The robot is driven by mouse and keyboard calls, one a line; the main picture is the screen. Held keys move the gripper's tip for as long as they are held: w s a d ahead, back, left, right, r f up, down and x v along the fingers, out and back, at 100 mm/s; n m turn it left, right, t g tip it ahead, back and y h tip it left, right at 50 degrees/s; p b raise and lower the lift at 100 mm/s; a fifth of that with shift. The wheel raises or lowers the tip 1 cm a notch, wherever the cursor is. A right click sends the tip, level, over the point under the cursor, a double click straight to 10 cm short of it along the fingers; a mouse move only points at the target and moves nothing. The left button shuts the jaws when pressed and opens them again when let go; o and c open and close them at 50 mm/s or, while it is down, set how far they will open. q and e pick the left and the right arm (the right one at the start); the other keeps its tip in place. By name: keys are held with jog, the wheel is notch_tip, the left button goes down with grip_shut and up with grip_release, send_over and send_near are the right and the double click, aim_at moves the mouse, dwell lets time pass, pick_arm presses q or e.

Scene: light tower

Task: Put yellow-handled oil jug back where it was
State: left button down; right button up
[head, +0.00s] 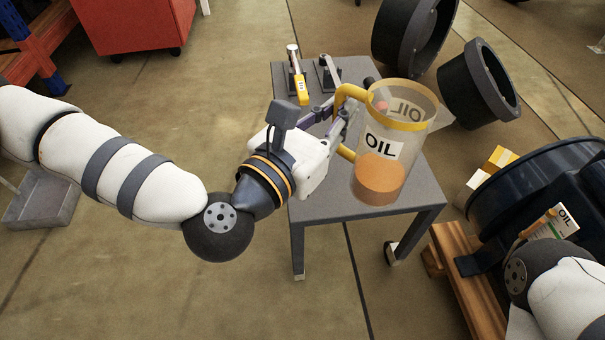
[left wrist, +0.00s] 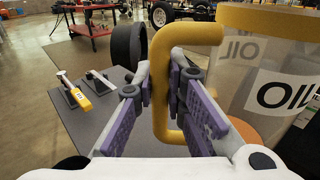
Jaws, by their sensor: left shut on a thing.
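The oil jug (head: 391,150) is clear, with a yellow rim, a yellow handle and an "OIL" label. Amber oil fills its lower part. My left gripper (head: 345,122) is shut on the jug's handle, and the jug looks upright over the right side of a small grey table (head: 330,205). I cannot tell whether the jug's base touches the table top. In the left wrist view the purple finger pads (left wrist: 172,105) lie on both sides of the yellow handle (left wrist: 161,90), and the jug (left wrist: 250,85) is at the right. My right gripper is not visible; only part of my right arm shows.
A yellow-handled tool (head: 302,85) and a second tool (head: 328,72) stand on the table's back left. Dark cylindrical parts (head: 478,85) lie behind and right. A large dark machine (head: 535,185) on a wooden pallet (head: 465,285) is at the right.

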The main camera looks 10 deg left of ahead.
pick_arm(q)
jog(key=shift+a+f, duration=0.15)
jog(key=shift+a, duration=0.05)
jog(key=w+a+f+b, duration=0.2)
jog(key=w+f+b, duration=0.1)
jog(key=w+f, duration=0.3)
jog(key=w+a+f+b, duration=0.2)
jog(key=w+f+b, duration=0.1)
jog(key=w+f, duration=0.4)
jog(key=shift+a+b, duration=0.3)
jog(key=shift+a, duration=0.05)
jog(key=c, duration=2)
grip_release()
jog(key=shift+f, duration=0.15)
jog(key=o, duration=0.4)
jog(key=shift+c, duration=0.2)
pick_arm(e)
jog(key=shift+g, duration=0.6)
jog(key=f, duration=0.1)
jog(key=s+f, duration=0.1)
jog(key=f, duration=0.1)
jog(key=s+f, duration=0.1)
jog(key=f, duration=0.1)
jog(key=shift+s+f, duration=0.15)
